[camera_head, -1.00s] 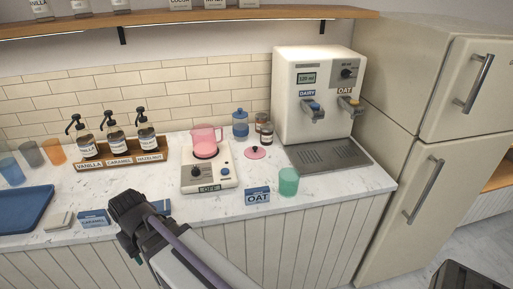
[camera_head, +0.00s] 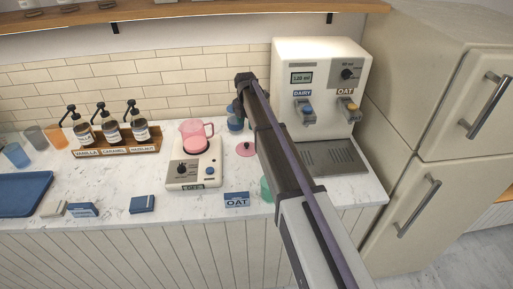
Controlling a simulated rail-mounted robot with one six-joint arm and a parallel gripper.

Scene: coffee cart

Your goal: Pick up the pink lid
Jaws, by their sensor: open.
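The pink lid (camera_head: 245,149) lies on the white marble counter, right of the pink pitcher (camera_head: 194,134). It is a small flat disc with a knob on top. The pitcher stands on a white scale-like appliance (camera_head: 207,181). My gripper (camera_head: 243,84) is raised above the counter near the back wall, beyond the lid in the picture. It is open; its fingers are small and partly hidden by the wrist. My arm crosses the picture just right of the lid and covers the jars behind it.
The blue lidded jar (camera_head: 235,124) is partly covered by my arm. The milk dispenser (camera_head: 318,85) stands to the right. A green cup (camera_head: 266,190) is partly hidden behind my arm. Syrup bottles (camera_head: 111,130) stand at the left.

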